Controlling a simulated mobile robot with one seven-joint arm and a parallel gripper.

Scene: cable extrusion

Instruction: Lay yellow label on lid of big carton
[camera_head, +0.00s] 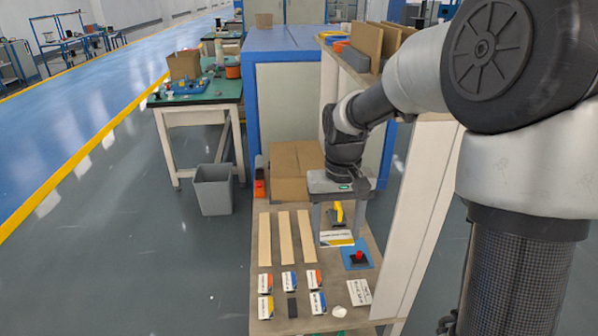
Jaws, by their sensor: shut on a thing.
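My gripper (337,229) points down over the right side of the bench. Its fingers are wide apart, at the two ends of a white card with a yellow band, the yellow label (337,239). The label lies flat between the fingertips; how high it is above the bench is hard to tell. The big carton (290,188) stands closed at the back of the bench, left of and behind my gripper. Its brown lid (290,153) shows bare where visible; its right edge is close to my arm.
Several small labels (289,281) lie in rows at the front, below wooden strips (282,238). A yellow curved thing (339,212) shows between my fingers. A blue pad (357,254) with a red-knobbed piece is to the right. A white panel (420,215) bounds the bench's right.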

